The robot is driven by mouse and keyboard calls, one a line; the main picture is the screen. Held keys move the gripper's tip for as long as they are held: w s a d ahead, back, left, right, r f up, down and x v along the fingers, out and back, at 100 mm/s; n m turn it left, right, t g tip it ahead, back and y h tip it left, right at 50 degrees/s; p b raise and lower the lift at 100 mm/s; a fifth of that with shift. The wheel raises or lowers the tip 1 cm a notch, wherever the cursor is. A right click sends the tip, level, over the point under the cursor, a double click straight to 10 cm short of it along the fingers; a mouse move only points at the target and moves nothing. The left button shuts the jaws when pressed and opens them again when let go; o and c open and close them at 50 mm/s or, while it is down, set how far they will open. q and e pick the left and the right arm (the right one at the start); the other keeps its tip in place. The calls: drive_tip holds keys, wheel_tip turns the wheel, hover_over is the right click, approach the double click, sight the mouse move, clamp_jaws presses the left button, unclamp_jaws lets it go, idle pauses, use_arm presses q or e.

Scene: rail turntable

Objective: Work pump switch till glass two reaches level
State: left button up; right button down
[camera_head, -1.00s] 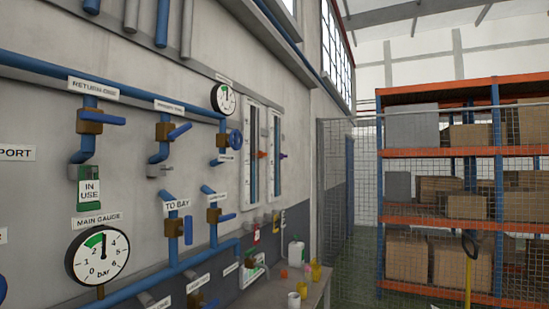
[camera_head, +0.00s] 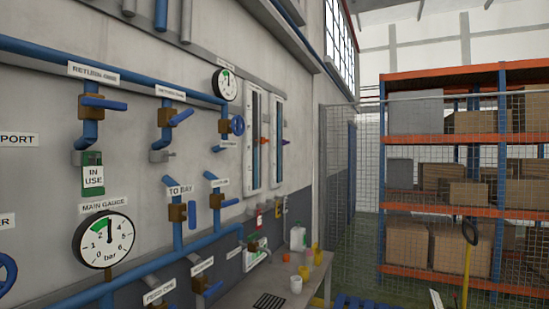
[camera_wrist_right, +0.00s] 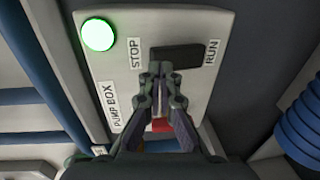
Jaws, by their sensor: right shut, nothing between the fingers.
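In the right wrist view the pump box (camera_wrist_right: 215,28) is a light grey plate with a dark switch (camera_wrist_right: 185,55) between its STOP and RUN labels. A round lamp (camera_wrist_right: 98,34) on it is lit green. My right gripper (camera_wrist_right: 160,80) is shut and empty, its tips in front of the switch's lower edge. I cannot tell whether they touch it. In the head view two tall sight glasses stand on the wall, the left one (camera_head: 255,150) with an orange marker and the right one (camera_head: 277,155) with a purple marker. Their levels are too small to read. My left gripper is not in view.
Blue pipes with several valves and a main gauge (camera_head: 104,239) cover the wall at left. A mesh fence and an orange shelf (camera_head: 440,208) with boxes are at right.

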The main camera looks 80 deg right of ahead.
drive_tip(key=v, duration=0.6)
drive_tip(key=shift+f+b, duration=0.3)
drive_tip(key=shift+b, duration=0.1)
idle(0.7)
idle(0.5)
